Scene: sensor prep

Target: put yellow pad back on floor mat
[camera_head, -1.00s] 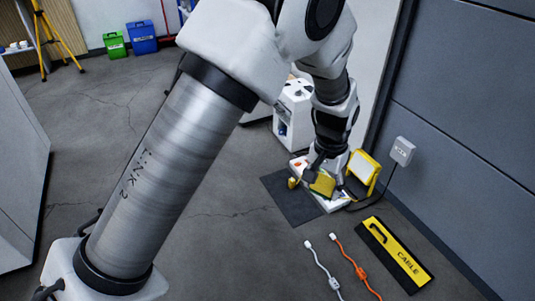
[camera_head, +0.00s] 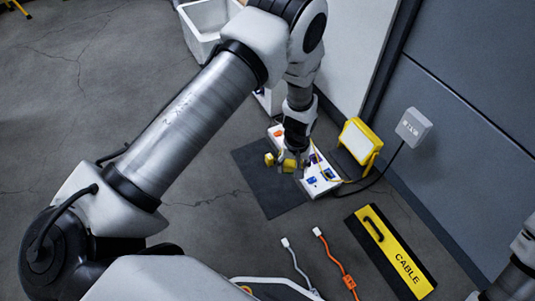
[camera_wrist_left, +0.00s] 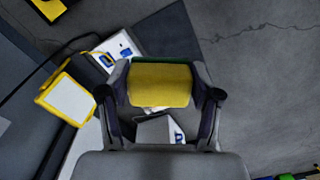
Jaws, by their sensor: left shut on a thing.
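The yellow pad (camera_head: 289,165) is in my left gripper (camera_head: 291,161). In the left wrist view the yellow pad (camera_wrist_left: 160,85), with a green edge, sits across between the two fingers of my left gripper (camera_wrist_left: 162,92). The dark floor mat (camera_head: 262,180) lies flat on the floor under and to the left of the gripper. The mat also shows in the left wrist view (camera_wrist_left: 175,38). The gap between pad and floor is hard to judge. My right gripper is out of view.
A white board with coloured parts (camera_head: 318,178) lies on the mat's right side. A yellow work lamp (camera_head: 358,140) and a grey wall box (camera_head: 413,127) are beyond it. Cables (camera_head: 335,262) and a yellow CABLE case (camera_head: 392,252) lie in front.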

